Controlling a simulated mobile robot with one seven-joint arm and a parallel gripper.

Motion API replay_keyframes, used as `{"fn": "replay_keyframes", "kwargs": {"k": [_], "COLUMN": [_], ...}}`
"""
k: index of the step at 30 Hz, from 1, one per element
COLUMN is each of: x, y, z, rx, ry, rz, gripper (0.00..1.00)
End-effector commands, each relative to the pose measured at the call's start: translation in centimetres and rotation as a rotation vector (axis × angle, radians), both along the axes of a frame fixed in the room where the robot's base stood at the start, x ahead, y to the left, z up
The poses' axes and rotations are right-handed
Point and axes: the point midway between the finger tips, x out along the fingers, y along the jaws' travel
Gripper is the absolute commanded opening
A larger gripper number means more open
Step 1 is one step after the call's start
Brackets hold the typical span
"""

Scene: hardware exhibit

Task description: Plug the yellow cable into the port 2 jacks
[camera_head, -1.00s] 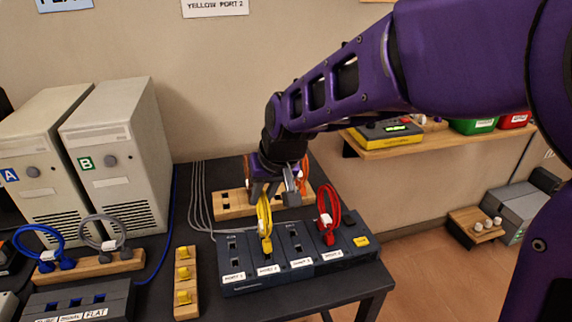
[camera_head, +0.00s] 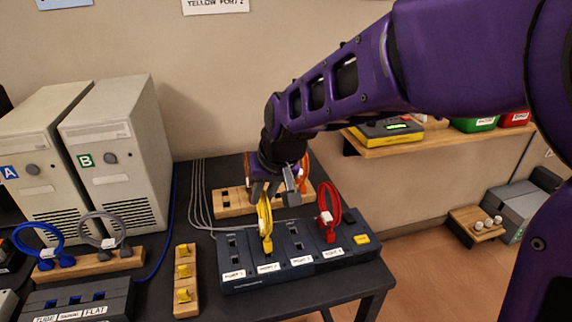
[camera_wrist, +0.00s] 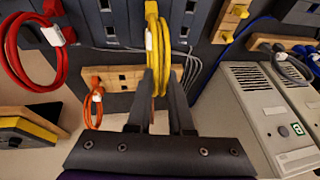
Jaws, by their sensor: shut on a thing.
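The yellow cable (camera_head: 265,222) is a loop with a white tag, standing upright over the port 2 column of the dark panel (camera_head: 240,285). Its lower end meets the panel at port 2; I cannot tell whether its plugs sit fully in the jacks (camera_head: 267,246). My gripper (camera_head: 272,192) is shut on the top of the loop, from above. In the wrist view the yellow cable (camera_wrist: 163,45) runs up between the two dark fingers (camera_wrist: 158,75) toward the panel (camera_wrist: 110,20). The fingers partly hide it.
A red cable (camera_head: 329,212) loop stands on the panel to the right. An orange cable (camera_head: 305,175) is on a wooden block (camera_head: 236,202) behind. A wooden strip with yellow pieces (camera_head: 184,280) lies left of the panel. Computer towers (camera_head: 115,150) stand at the left.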

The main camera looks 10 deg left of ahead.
Motion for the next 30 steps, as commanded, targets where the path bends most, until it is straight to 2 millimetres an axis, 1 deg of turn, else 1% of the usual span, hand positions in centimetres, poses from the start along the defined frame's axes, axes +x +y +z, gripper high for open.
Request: {"fn": "replay_keyframes", "kwargs": {"k": [17, 30], "x": [0.0, 0.0], "y": [0.02, 0.03], "z": [-0.67, -0.67], "rx": [0.0, 0.0], "ry": [-0.001, -0.001], "rz": [0.0, 0.0], "gripper": [0.0, 0.0]}}
